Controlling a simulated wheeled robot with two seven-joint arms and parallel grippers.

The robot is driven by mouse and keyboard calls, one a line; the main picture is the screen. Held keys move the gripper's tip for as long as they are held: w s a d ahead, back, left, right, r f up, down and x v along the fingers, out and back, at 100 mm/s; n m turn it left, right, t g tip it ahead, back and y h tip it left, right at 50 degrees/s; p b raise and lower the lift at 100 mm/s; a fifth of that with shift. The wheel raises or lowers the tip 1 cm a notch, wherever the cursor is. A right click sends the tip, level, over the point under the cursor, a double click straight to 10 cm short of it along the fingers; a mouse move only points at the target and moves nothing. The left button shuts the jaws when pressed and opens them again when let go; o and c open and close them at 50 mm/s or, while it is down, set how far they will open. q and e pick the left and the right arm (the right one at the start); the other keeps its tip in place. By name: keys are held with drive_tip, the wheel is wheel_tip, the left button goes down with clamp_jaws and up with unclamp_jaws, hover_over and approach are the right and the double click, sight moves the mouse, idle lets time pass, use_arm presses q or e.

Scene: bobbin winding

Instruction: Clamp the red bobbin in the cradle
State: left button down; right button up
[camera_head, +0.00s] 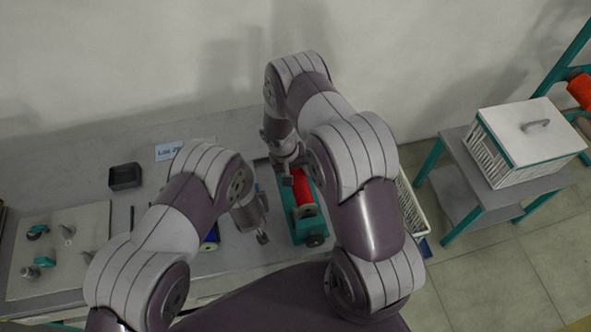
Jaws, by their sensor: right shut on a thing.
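The red bobbin (304,192) lies lengthwise in the teal cradle (289,201), its near end facing me. A dark round knob (315,241) is at the cradle's near end. My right gripper (288,176) is at the bobbin's far part and is shut on it; the arm hides part of the grip. My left gripper (262,237) hangs left of the cradle, apart from it. Its jaw opening does not show clearly.
A blue bobbin (211,238) is partly hidden by my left arm. A board with pegs and small parts (85,225), a dark box (125,176) and a label card (170,149) are at left. A white basket (412,207) stands right; a side table holds a lidded crate (520,140).

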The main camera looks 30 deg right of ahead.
use_arm(q)
drive_tip(key=shift+w+d+r, duration=0.1)
drive_tip(key=shift+r, duration=0.05)
use_arm(e)
drive_tip(key=shift+f, duration=0.1)
drive_tip(key=shift+a+x, duration=0.25)
drive_tip(key=shift+x, duration=0.95)
drive_tip(key=o, duration=1.3)
drive_tip(key=shift+f, duration=0.1)
